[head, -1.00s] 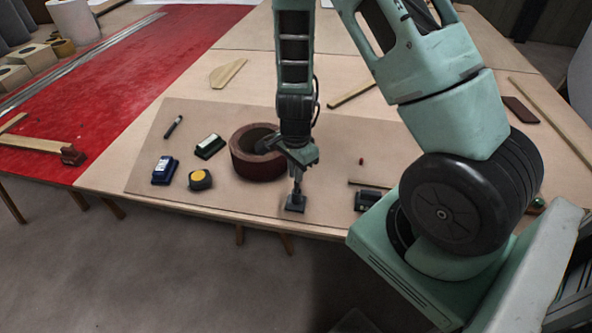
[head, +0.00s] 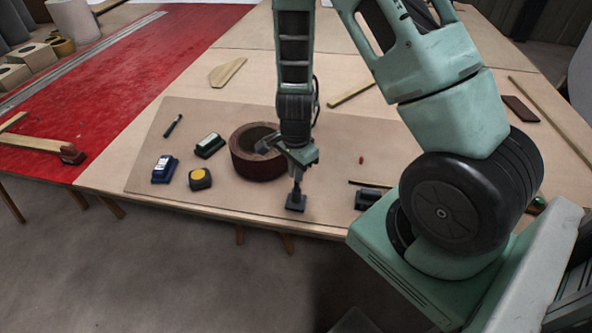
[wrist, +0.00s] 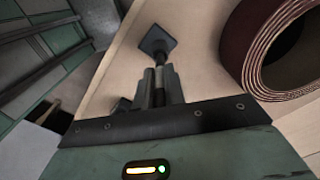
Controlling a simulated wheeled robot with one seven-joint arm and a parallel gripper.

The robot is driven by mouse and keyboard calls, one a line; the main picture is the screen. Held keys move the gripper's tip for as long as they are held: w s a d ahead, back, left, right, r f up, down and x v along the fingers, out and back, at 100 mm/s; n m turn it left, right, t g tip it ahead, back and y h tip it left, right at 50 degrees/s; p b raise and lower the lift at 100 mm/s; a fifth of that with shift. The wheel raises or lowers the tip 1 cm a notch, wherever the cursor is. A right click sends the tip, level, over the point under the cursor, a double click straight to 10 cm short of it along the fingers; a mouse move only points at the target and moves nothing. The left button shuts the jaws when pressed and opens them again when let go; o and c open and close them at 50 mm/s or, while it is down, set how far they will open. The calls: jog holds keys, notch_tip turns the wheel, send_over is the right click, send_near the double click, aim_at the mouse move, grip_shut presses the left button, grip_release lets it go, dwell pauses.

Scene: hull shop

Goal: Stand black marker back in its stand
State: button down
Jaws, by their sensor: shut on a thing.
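My gripper (head: 298,175) points down near the front edge of the bench and is shut on the black marker (head: 297,187), a thin dark upright rod. Its fingers (wrist: 160,72) also show in the wrist view, with the marker (wrist: 159,88) between them. The stand (head: 296,204) is a small dark square block on the board, directly under the marker; it also shows in the wrist view (wrist: 155,40). The marker's lower end meets the stand in the picture. I cannot tell whether it is seated in it.
A brown abrasive roll (head: 247,171) stands close left of my gripper. Further left lie a tape measure (head: 200,179), a blue-based block (head: 164,170), a dark block with a pale top (head: 209,146) and a pen-like item (head: 173,126). A black object (head: 368,199) lies to the right.

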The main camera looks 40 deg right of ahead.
jog(key=shift+f+b, duration=0.45)
jog(key=shift+f, duration=0.2)
dwell(1.0)
jog(key=c, duration=1.4)
grip_release()
notch_tip(320, 180, up, 18)
jog(key=p, duration=0.3)
jog(key=shift+f+p, duration=0.25)
jog(key=shift+p, duration=0.05)
jog(key=shift+a, duration=0.1)
